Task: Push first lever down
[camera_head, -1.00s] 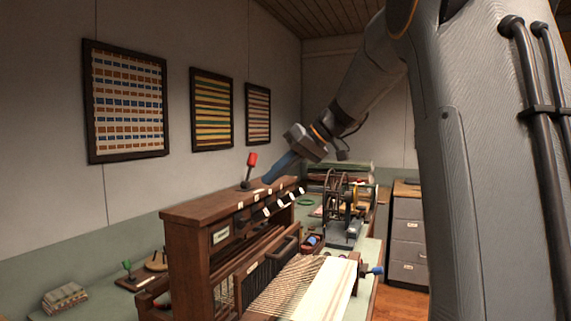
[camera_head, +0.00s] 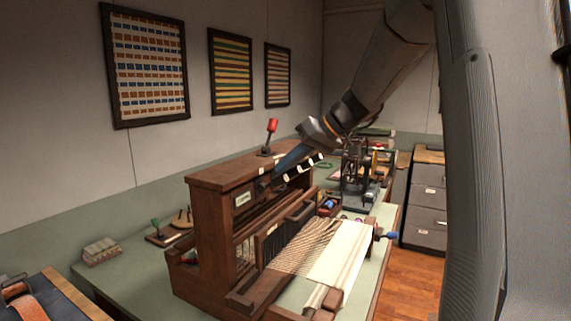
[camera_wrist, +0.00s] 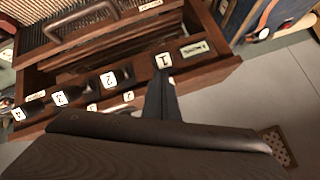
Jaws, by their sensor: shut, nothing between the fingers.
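The wooden loom (camera_head: 215,215) has a row of dark levers with white numbered ends along its upper front. The first lever's white end, marked 1 (camera_wrist: 162,60), shows in the wrist view. The ends marked 2 (camera_wrist: 108,79), 3 (camera_wrist: 60,98) and 4 (camera_wrist: 17,114) run away to the left. My gripper (camera_wrist: 163,80) is shut and empty, its narrow tip right by the first lever. In the head view my gripper (camera_head: 278,170) slants down to the near end of the lever row. The fingers hide much of the first lever, and I cannot tell whether they touch it.
A red-knobbed lever (camera_head: 271,130) stands upright on the loom's top. Pale warp threads (camera_head: 305,245) stretch across the loom's front. A wheeled device (camera_head: 357,170) is behind, and a grey drawer cabinet (camera_head: 425,205) stands at the right. Free wooden floor shows at the lower right.

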